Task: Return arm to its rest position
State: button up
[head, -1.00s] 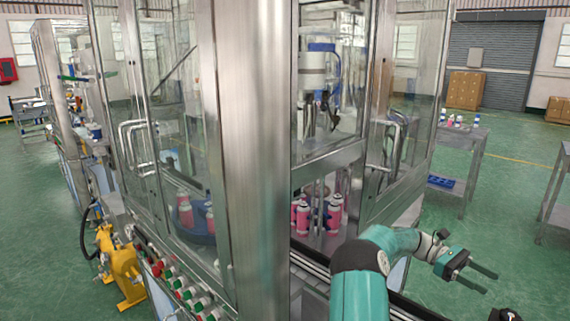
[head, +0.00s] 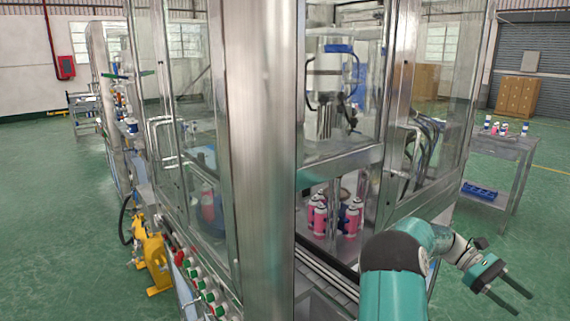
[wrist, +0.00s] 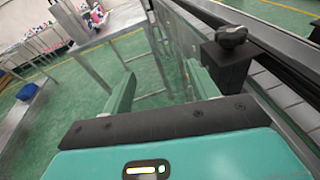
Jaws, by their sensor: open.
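My gripper (head: 507,300) is at the lower right of the head view, beyond the machine's right side. Its two dark fingers are spread apart with nothing between them. My teal arm is bent and reaches up from the bottom edge in front of the conveyor. In the wrist view my gripper's fingers (wrist: 156,88) show as two teal prongs, apart and empty, with green floor and a metal table frame beyond them.
The glass-walled crimping machine (head: 255,110) fills the middle. Pink cans (head: 320,217) stand inside it. A black knob (wrist: 231,38) on the conveyor rail is close to my gripper's right. A side table (head: 500,146) with cans stands at right. Green floor is open there.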

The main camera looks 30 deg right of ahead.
jog(key=w+a+r+t, duration=0.1)
jog(key=w+a+t, duration=0.3)
jog(key=a, duration=0.4)
jog(key=w+a+r+t+h, duration=0.1)
jog(key=w+a+t, duration=0.3)
jog(key=a, duration=0.5)
jog(key=w+a+r+t+h, duration=0.1)
jog(key=w+a+t, duration=0.3)
jog(key=a, duration=0.5)
jog(key=shift+w+r, duration=0.25)
jog(key=shift+w, duration=0.3)
jog(key=shift+w+r, duration=0.2)
jog(key=shift+w, duration=0.3)
jog(key=s+a+r+t+y, duration=0.1)
jog(key=a+t, duration=0.3)
jog(key=a, duration=1)
jog(key=s+a+r+t+y, duration=0.1)
jog(key=a+t, duration=0.4)
jog(key=a, duration=1)
jog(key=shift+s+a+r+y, duration=0.2)
jog(key=shift+s+y, duration=0.4)
jog(key=shift+s, duration=0.25)
